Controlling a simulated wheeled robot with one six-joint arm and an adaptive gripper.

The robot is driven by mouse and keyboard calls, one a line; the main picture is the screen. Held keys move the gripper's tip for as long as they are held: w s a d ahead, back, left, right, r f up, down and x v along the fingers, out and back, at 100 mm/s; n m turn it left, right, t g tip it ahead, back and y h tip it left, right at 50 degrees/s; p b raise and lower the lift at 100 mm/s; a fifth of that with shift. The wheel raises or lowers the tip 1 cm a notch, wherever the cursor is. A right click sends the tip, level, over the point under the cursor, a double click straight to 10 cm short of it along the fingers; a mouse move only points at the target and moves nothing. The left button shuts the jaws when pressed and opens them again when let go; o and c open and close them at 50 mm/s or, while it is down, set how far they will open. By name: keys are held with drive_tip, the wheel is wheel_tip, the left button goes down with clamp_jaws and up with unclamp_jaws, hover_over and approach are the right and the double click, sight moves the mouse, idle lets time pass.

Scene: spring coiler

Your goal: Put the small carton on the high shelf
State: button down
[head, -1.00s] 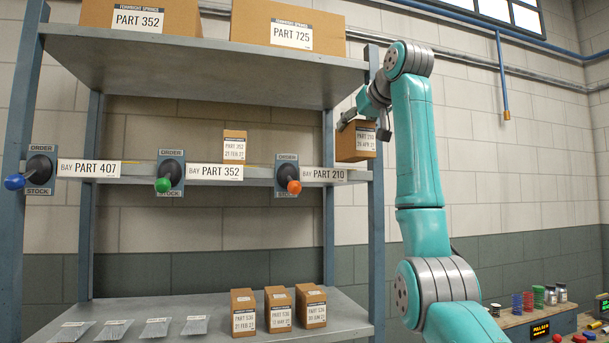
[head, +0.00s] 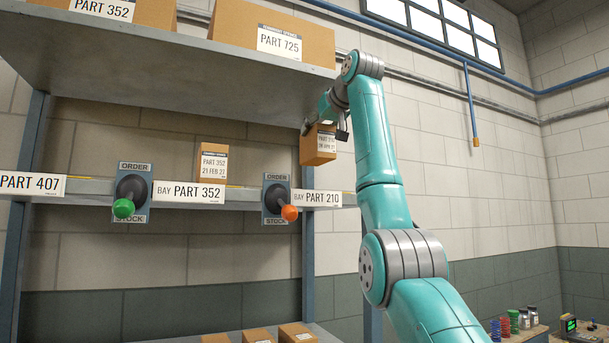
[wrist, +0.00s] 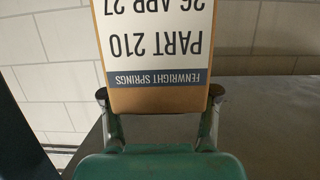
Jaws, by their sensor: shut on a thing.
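A small brown carton (head: 318,146) with a white label is held in my gripper (head: 326,128), beside the right end of the rack. In the wrist view the carton (wrist: 155,98) shows between the two fingers (wrist: 159,92), its label upside down and reading PART 210, 26 APR 27. The fingers are shut on its sides. The high shelf (head: 170,68) is the grey board at the top of the rack. The carton hangs below the level of its front edge, near its right corner. The carton's far side is hidden.
Large cartons marked PART 352 (head: 103,10) and PART 725 (head: 275,35) stand on the high shelf. A small PART 352 carton (head: 212,162) stands on the middle ledge. Green (head: 124,208) and orange (head: 289,212) lever knobs stick out in front. Several carton tops show at the bottom.

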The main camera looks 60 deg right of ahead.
sight(315, 163)
drive_tip(key=shift+f, duration=4.15)
drive_tip(key=shift+c, duration=1.4)
unclamp_jaws()
drive_tip(key=shift+f, duration=0.1)
drive_tip(key=shift+s+a+r, duration=0.25)
drive_tip(key=shift+s, duration=0.15)
drive_tip(key=v, duration=1.1)
